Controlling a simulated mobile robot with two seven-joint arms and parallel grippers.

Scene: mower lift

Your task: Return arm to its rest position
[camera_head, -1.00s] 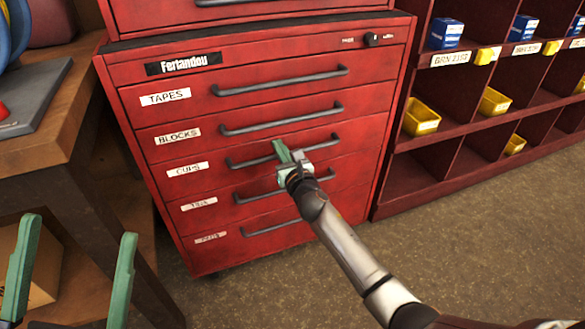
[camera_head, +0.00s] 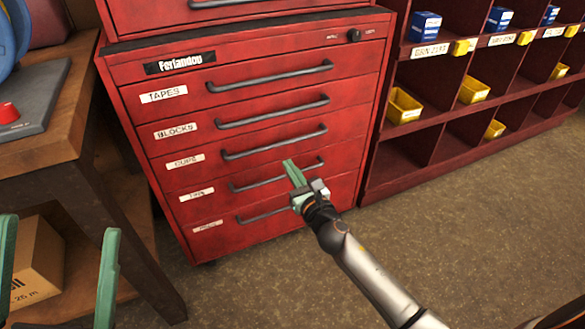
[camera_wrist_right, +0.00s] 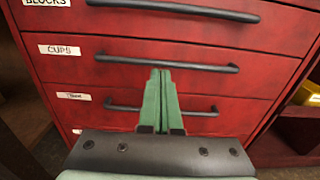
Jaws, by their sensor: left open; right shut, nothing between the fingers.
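My right arm comes in from the lower right of the head view. Its gripper (camera_head: 291,172) is shut and empty, with its green fingers in front of the lower drawers of the red tool cabinet (camera_head: 240,130). In the right wrist view the shut fingers (camera_wrist_right: 161,80) point at the cabinet, overlapping the area of the CUPS drawer handle (camera_wrist_right: 200,65). I cannot tell whether they touch the cabinet. My left gripper (camera_head: 58,235) is at the lower left edge of the head view. Its two green fingers stand wide apart with nothing between them.
A wooden bench (camera_head: 60,125) stands at the left, with a cardboard box (camera_head: 38,265) on its lower shelf. A red shelf rack (camera_head: 425,160) with yellow bins (camera_head: 403,105) and blue boxes stands at the right. The floor (camera_head: 470,230) in front is clear.

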